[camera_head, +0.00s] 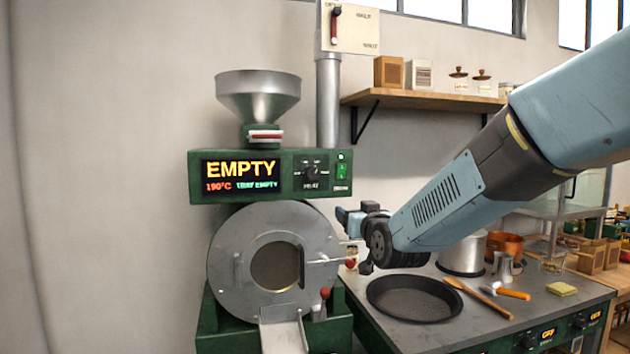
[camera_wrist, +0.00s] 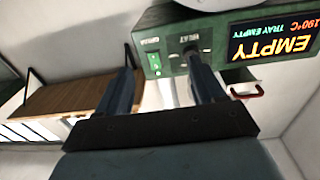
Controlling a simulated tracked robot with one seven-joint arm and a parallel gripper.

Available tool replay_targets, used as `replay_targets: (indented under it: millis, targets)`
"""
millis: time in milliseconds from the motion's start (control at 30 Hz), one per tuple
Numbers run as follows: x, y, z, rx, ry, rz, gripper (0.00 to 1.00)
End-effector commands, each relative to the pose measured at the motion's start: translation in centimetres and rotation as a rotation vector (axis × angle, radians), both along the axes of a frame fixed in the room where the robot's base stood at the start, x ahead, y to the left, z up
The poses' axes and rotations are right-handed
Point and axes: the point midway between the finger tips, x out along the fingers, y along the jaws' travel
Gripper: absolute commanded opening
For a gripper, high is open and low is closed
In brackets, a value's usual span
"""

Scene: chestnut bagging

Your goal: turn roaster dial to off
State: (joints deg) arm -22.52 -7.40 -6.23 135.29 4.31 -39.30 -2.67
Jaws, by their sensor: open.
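The roaster dial (camera_head: 311,171) is a small dark knob marked HEAT on the green control box, right of the display (camera_head: 240,174). The display reads EMPTY, 190°C and TRAY EMPTY. In the wrist view, which is upside down, the dial (camera_wrist: 190,50) is partly hidden at the tip of the right-hand finger. My gripper (camera_wrist: 160,62) is open, with its two fingers apart and nothing between them. I cannot tell whether a finger touches the dial. In the head view my wrist is below and right of the control box, and the fingers are not clearly visible.
A green lit switch (camera_head: 342,171) is right of the dial. The round drum door (camera_head: 222,260) and its red-knobbed lever (camera_head: 324,293) are below. A dark pan (camera_head: 415,298) lies on the counter under my arm. A wooden shelf (camera_head: 425,97) is above.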

Motion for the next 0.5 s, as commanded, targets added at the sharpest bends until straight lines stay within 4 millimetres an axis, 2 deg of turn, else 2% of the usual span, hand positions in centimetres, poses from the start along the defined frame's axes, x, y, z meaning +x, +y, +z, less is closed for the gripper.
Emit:
replay_targets:
  millis: [100,233,500]
  targets:
    - [1.6,2.5,0.2,0.022,-0.124,0.017,0.68]
    - [2.3,4.6,0.7,0.045,-0.244,0.03,0.68]
    - [2.6,6.3,1.2,0.069,-0.361,0.038,0.68]
